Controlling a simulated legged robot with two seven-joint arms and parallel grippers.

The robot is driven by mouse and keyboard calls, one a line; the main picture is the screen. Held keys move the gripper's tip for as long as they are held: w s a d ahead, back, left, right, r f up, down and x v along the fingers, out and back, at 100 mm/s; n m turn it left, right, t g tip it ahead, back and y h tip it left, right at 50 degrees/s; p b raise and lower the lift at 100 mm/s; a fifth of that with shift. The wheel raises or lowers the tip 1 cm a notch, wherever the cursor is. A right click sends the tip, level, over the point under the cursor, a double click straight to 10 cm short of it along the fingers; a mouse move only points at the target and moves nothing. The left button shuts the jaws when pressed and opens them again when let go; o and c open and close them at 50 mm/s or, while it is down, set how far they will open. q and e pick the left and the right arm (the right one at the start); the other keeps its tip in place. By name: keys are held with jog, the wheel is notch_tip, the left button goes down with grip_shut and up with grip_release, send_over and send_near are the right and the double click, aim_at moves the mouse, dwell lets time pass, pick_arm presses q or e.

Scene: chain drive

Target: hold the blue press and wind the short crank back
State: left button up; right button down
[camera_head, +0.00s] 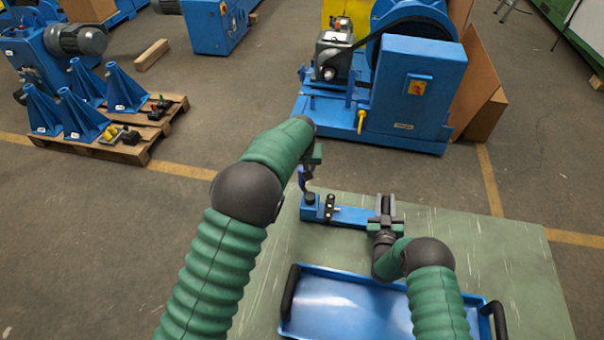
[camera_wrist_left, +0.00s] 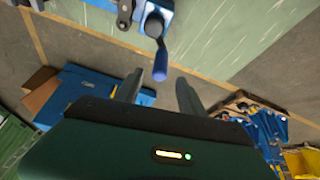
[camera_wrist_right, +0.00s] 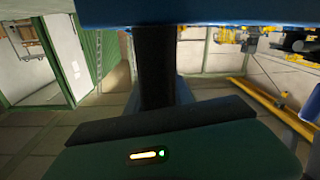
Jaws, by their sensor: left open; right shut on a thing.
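The blue press (camera_head: 350,216) lies along the far part of the green table, its left end a block with the short crank (camera_head: 309,196). The crank's blue handle (camera_wrist_left: 160,64) stands up toward my left gripper. My left gripper (camera_wrist_left: 160,76) is open, with the handle at the gap between its fingertips; I cannot tell if they touch it. In the head view this gripper (camera_head: 308,172) is largely hidden by its arm. My right gripper (camera_head: 385,212) is shut on the press's right end. In the right wrist view, the press's blue underside or side (camera_wrist_right: 215,12) fills the top.
A blue tray (camera_head: 345,308) with black handles lies on the table (camera_head: 525,270) near me, partly under my right arm. Beyond the table stand a large blue machine (camera_head: 405,95) and a pallet (camera_head: 130,150) with blue stands. The table's right side is clear.

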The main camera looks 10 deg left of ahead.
pick_arm(q)
jog(key=x, duration=0.7)
jog(key=shift+f, duration=0.15)
jog(key=shift+c, duration=0.4)
grip_shut()
